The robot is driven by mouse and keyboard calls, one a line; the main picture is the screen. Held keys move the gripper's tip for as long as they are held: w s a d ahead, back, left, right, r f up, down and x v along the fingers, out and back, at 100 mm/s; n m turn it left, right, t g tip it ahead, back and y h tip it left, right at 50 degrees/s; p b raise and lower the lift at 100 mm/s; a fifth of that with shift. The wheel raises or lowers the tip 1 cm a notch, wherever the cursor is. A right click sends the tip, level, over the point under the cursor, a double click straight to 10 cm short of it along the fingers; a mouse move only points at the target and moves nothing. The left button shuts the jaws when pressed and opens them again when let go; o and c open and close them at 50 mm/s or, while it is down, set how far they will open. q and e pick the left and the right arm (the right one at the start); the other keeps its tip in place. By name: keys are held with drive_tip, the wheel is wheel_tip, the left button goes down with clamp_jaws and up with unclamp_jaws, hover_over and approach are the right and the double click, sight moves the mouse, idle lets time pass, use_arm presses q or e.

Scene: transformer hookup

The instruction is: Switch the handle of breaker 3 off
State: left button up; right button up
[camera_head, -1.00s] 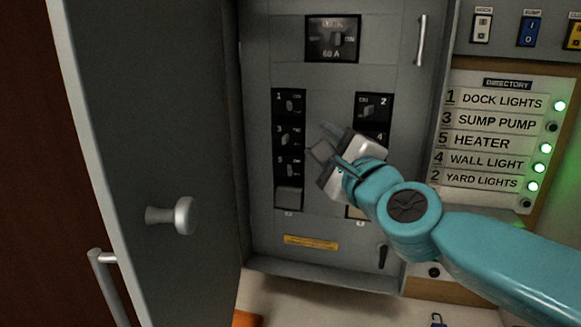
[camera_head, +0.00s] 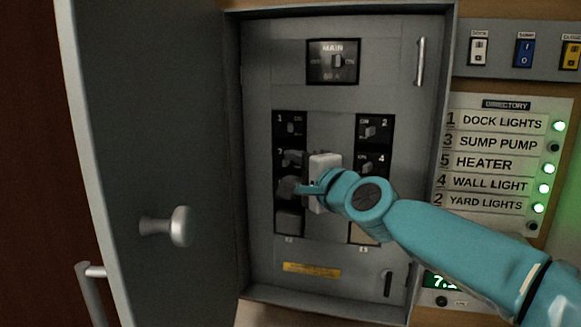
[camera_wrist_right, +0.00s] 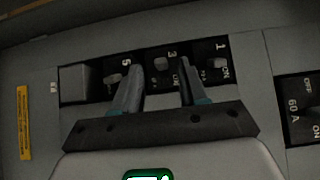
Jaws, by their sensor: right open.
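Breaker 3 (camera_head: 280,154) is in the left column of the grey panel, between breaker 1 above and breaker 5 below. My right gripper (camera_head: 291,171) is open in front of it and covers most of it in the head view. In the right wrist view, the small handle of breaker 3 (camera_wrist_right: 160,64) shows between the two open fingers of my right gripper (camera_wrist_right: 159,72). I cannot tell whether a finger touches it. The handle of breaker 5 (camera_wrist_right: 112,78) lies just outside one finger, and breaker 1 (camera_wrist_right: 208,62) is outside the other. My left gripper is out of view.
The open cabinet door (camera_head: 150,120) with its round knob (camera_head: 180,226) stands at the left. Breakers 2 (camera_head: 368,130) and 4 (camera_head: 371,160) are to the right of my gripper. On the directory (camera_head: 490,160), the sump pump lamp (camera_head: 554,147) is dark; the other labelled lamps are green.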

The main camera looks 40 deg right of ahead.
sight(286, 161)
drive_tip(key=shift+w+d, duration=0.1)
drive_tip(key=shift+w, duration=0.95)
drive_tip(key=shift+c, duration=0.3)
clamp_jaws()
drive_tip(key=m+h+p, duration=0.1)
drive_tip(key=p, duration=0.2)
drive_tip(key=m+h+p, duration=0.1)
drive_tip(key=h+p, duration=0.1)
drive_tip(key=p, duration=0.2)
drive_tip(key=a+r+h+p, duration=0.1)
drive_tip(key=p, duration=0.2)
drive_tip(key=shift+w+a+m+g+p, duration=0.1)
drive_tip(key=shift+w+m+g+p, duration=0.3)
drive_tip(key=shift+w+a+f+m+g+h+p, duration=0.1)
drive_tip(key=shift+f+m+g+h+p, duration=0.1)
drive_tip(key=shift+m+h+p, duration=0.3)
drive_tip(key=shift+w+f+m+g+h+p, duration=0.1)
drive_tip(key=shift+m+g+h, duration=0.1)
drive_tip(key=shift+h, duration=0.5)
drive_tip(key=shift+f, duration=0.1)
